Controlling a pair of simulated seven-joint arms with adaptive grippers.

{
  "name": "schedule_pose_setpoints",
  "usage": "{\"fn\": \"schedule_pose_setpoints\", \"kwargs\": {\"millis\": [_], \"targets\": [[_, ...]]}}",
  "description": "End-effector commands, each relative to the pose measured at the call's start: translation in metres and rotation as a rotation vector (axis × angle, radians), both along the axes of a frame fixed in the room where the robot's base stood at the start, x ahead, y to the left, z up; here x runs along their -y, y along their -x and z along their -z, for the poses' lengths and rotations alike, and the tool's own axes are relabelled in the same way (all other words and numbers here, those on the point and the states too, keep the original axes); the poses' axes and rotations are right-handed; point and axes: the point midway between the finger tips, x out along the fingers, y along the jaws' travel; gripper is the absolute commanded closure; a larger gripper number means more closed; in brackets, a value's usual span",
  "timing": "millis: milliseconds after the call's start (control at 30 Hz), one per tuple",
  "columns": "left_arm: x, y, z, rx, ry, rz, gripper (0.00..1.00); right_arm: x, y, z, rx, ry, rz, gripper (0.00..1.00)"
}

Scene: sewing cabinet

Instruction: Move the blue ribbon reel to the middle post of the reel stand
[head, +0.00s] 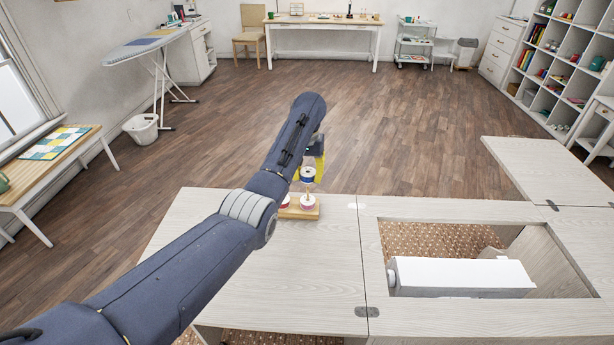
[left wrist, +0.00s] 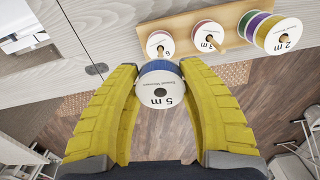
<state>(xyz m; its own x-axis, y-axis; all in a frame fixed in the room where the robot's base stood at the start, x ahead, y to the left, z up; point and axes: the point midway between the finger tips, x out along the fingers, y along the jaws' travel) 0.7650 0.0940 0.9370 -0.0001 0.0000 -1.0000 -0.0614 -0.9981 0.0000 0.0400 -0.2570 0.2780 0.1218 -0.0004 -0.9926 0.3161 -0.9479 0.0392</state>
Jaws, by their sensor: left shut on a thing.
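The blue ribbon reel (head: 307,175) has a white face marked "5 m" in the left wrist view (left wrist: 160,90). My left gripper (head: 317,160) is shut on it; its yellow fingers grip the reel from both sides (left wrist: 160,98). The wooden reel stand (head: 300,212) is on the cabinet top near its far edge. In the head view the held reel appears above the stand's right post. In the left wrist view the middle post holds a red reel (left wrist: 208,37), one end a smaller reel (left wrist: 159,44), the other a multicoloured stack (left wrist: 277,34). My arm hides that stack in the head view.
The pale cabinet top (head: 325,280) is clear around the stand. To the right, an opening holds a white machine (head: 460,277). Beyond the cabinet's far edge is bare wooden floor (head: 420,130). My right arm is not in view.

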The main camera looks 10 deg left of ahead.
Motion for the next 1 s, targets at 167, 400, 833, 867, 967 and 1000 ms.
{"fn": "schedule_pose_setpoints", "kwargs": {"millis": [167, 400, 833, 867, 967, 1000], "targets": [[-0.025, 0.0, -0.01, 0.007, 0.005, -0.002, 0.81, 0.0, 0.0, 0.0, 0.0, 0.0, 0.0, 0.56], [-0.071, 0.003, -0.028, 0.022, 0.005, -0.001, 0.81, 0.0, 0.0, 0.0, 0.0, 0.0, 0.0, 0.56], [-0.092, 0.005, -0.01, 0.028, -0.001, -0.001, 0.81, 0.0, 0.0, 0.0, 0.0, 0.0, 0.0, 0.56], [-0.092, 0.005, -0.006, 0.029, -0.002, -0.002, 0.81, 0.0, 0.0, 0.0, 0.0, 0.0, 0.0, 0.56], [-0.091, 0.005, 0.006, 0.029, -0.001, -0.001, 0.81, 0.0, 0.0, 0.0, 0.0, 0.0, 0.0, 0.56], [-0.091, 0.005, 0.011, 0.029, -0.001, -0.001, 0.81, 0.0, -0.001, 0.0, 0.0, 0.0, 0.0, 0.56]]}}
